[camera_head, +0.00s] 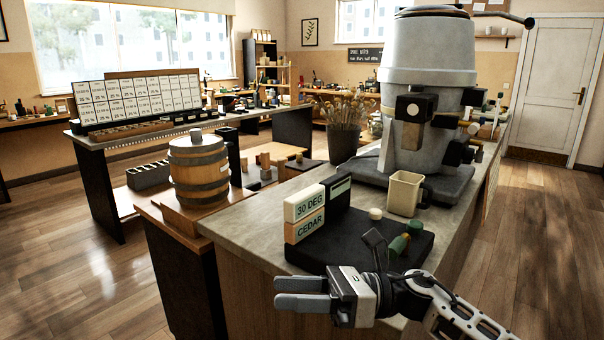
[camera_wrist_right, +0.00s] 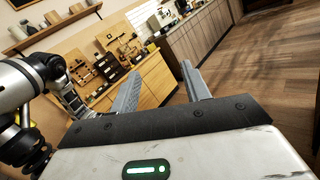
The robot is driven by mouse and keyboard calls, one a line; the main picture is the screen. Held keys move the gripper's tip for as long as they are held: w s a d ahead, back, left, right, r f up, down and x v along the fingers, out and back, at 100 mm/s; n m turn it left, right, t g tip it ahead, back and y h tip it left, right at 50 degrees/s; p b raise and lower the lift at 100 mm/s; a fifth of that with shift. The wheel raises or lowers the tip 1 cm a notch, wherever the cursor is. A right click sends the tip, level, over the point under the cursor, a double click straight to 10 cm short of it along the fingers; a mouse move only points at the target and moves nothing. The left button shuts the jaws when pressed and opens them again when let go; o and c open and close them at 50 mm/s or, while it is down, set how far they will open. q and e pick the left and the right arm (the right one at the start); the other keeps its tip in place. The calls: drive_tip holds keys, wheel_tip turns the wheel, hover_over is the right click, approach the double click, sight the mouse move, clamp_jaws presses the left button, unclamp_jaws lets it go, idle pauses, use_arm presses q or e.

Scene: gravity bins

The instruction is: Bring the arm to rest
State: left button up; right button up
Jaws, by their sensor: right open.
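My right gripper (camera_head: 302,293) is in front of the counter's near edge in the head view, pointing left. Its two grey fingers are apart with nothing between them. In the right wrist view the open gripper (camera_wrist_right: 160,90) shows two fingers against far shelves and floor. My right arm comes in from the lower right. My left gripper is not in view.
A wooden barrel (camera_head: 199,170) stands left. Floor at left (camera_head: 80,270) is clear.

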drive_tip(key=s+d+f+m+t+h, duration=0.15)
drive_tip(key=f+m+t+h, duration=0.35)
drive_tip(key=m, duration=0.6)
drive_tip(key=d+f+m+t+h, duration=0.1)
drive_tip(key=d+f+m+t, duration=0.25)
drive_tip(key=m+t, duration=0.6)
drive_tip(key=s+d+f+m+t+h, duration=0.1)
drive_tip(key=d+f+m+t+h, duration=0.25)
drive_tip(key=m, duration=1.05)
drive_tip(key=s+d+f+m+g+h, duration=0.3)
drive_tip(key=s+f+m, duration=0.4)
drive_tip(key=f, duration=0.1)
drive_tip(key=s+d+f+m+g+h, duration=0.3)
drive_tip(key=s+d+f+m+h, duration=0.1)
drive_tip(key=s+f+m, duration=0.3)
drive_tip(key=shift+s+f, duration=0.15)
drive_tip(key=shift+f, duration=0.4)
